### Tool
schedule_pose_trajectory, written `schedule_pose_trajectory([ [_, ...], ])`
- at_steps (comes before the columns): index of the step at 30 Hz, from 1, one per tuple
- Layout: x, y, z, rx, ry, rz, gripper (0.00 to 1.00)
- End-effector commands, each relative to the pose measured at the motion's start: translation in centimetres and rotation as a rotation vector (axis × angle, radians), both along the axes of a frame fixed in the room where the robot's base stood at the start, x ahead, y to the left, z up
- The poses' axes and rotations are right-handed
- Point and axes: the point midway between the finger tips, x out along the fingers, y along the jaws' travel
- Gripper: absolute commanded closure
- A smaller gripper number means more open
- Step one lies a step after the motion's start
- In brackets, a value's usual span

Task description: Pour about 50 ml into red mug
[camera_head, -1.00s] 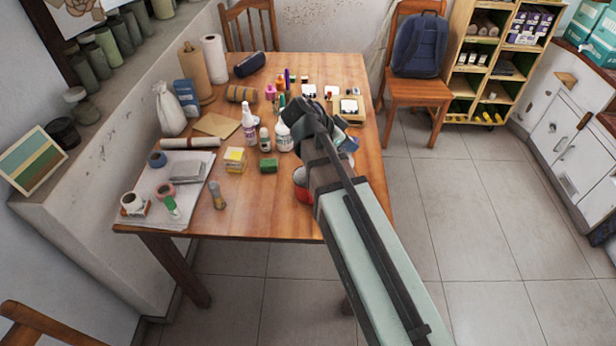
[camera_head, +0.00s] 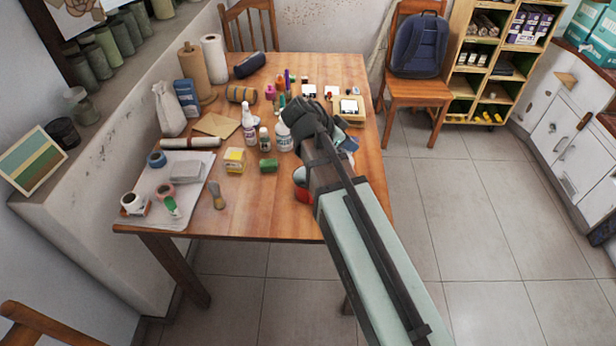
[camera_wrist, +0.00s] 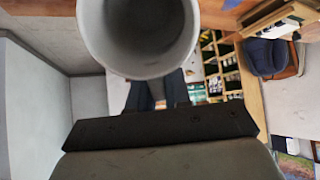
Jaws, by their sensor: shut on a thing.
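In the wrist view a pale grey, open-mouthed round container (camera_wrist: 183,68) fills the top of the picture, its rim facing the camera and its inside grey. I cannot tell if liquid is in it. My gripper (camera_wrist: 158,98) is shut on this container; its fingertips are mostly hidden. In the head view my arm's dark wrist hides the gripper's hold and the container. The red mug (camera_head: 303,194) stands on the table (camera_head: 262,212) near its front right, partly hidden behind my arm. Its pale inside shows a little. My wrist is beyond and above it.
A white bottle (camera_head: 284,138), a spray bottle (camera_head: 249,125) and a green block (camera_head: 268,166) stand left of my wrist. Paint pots and small trays (camera_head: 349,106) lie behind it. The table's front middle is clear. A chair (camera_head: 412,95) with a backpack stands at the back right.

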Motion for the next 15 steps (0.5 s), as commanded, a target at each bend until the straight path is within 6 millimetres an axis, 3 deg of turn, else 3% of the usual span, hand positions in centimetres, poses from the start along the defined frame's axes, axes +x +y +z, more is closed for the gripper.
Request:
schedule_pose_trajectory([
  [15, 0.12, -0.22, -0.22, 0.022, 0.011, -0.002, 1.0],
])
